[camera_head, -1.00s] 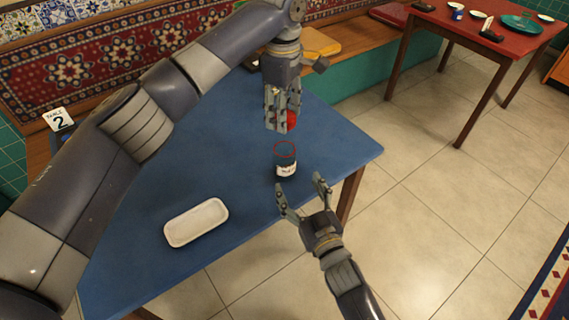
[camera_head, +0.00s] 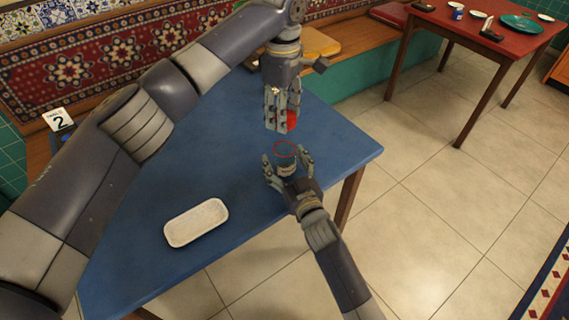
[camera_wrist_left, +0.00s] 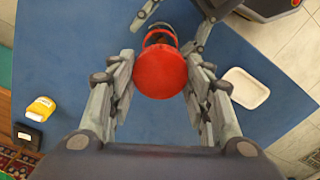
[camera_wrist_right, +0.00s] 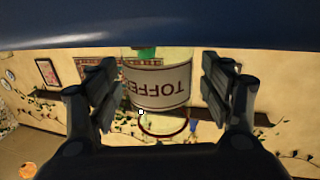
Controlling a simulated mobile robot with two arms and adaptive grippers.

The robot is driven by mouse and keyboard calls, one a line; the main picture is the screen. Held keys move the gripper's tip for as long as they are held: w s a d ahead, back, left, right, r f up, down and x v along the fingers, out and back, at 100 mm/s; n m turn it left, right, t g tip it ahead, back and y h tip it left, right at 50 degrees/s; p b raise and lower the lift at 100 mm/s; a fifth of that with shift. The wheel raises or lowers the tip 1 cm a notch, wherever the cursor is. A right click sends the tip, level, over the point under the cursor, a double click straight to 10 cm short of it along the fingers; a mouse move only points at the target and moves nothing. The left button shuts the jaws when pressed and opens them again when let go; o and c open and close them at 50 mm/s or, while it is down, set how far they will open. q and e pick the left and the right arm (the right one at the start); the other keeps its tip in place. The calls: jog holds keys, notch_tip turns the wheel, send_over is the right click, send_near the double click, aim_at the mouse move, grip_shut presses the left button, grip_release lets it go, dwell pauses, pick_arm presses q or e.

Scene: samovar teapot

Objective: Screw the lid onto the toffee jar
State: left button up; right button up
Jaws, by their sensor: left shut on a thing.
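The red lid (camera_head: 292,119) is between the fingers of my left gripper (camera_head: 279,127), which is shut on it. The left wrist view shows the lid (camera_wrist_left: 161,73) as a round red disc between the fingers. The toffee jar (camera_head: 286,151), with a red rim, stands upright on the blue table, below and apart from the lid. My right gripper (camera_head: 287,167) is open around the jar, one finger on each side. In the right wrist view the jar's TOFFEE label (camera_wrist_right: 157,87) lies between the fingers, with gaps on both sides.
A white tray (camera_head: 168,235) lies on the blue table (camera_head: 130,275), left of the jar. A table number sign (camera_head: 58,119) stands at the back left. A yellow-topped item (camera_wrist_left: 41,107) and a dark one (camera_wrist_left: 28,136) show in the left wrist view.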

jog(key=c, duration=1.4)
pick_arm(q)
send_over(284, 137)
jog(key=s, duration=0.2)
jog(key=shift+s+f, duration=0.1)
jog(key=shift+f, duration=2.4)
pick_arm(e)
jog(key=shift+c, duration=0.2)
pick_arm(q)
jog(key=shift+f, duration=0.1)
jog(key=shift+f, duration=0.8)
jog(key=shift+f, duration=0.55)
